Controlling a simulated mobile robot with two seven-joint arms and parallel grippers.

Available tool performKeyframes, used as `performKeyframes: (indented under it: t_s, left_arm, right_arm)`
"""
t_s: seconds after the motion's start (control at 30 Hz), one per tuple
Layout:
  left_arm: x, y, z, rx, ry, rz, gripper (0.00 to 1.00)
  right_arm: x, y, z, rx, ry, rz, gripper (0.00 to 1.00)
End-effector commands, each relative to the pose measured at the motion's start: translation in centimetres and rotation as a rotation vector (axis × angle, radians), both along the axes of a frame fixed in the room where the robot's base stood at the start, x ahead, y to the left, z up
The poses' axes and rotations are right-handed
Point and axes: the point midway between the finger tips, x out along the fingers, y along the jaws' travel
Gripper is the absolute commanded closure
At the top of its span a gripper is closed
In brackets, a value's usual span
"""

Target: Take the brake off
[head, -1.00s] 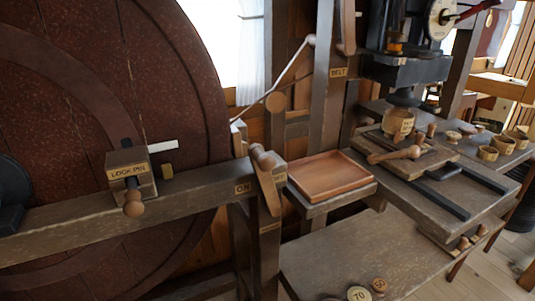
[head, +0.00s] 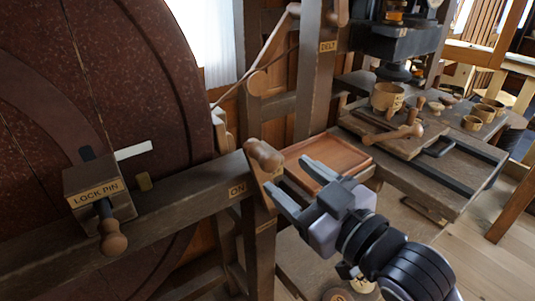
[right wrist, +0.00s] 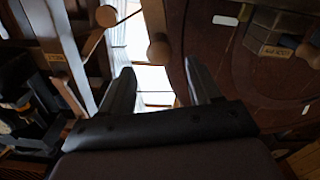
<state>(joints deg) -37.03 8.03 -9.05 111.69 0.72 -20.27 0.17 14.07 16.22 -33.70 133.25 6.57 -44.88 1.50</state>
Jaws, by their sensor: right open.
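The brake lever (head: 264,178) is a short wooden lever with a rounded knob, mounted on the dark beam beside an "ON" plate (head: 237,190). It leans up and to the left. My right gripper (head: 298,178) comes in from the lower right, with its two grey fingers spread and nothing between them. The fingertips are just right of the lever, apart from its knob as far as I can tell. In the right wrist view, a round wooden knob (right wrist: 160,48) shows beyond the open fingers, probably the lever's. My left gripper is not in view.
A large dark red wheel (head: 90,60) fills the left. The lock pin block (head: 98,190) with its wooden handle sits on the beam. A wooden tray (head: 330,155) lies behind my gripper. The belt post (head: 322,75) stands behind, and a bench (head: 455,175) with cups is right.

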Motion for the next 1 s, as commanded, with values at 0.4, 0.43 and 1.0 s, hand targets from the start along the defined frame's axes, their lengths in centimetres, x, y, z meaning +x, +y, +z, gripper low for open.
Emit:
performKeyframes:
  t_s: [0.4, 0.43, 1.0]
  left_arm:
    - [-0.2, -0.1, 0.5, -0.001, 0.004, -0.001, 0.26]
    - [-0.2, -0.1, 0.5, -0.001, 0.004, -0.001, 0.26]
    - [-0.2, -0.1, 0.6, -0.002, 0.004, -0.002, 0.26]
  right_arm:
    - [3.9, 2.9, 0.2, 0.002, -0.001, 0.001, 0.37]
    - [4.2, 3.1, 0.1, 0.001, -0.001, 0.0, 0.37]
    - [5.6, 4.1, 0.0, 0.001, -0.001, 0.0, 0.44]
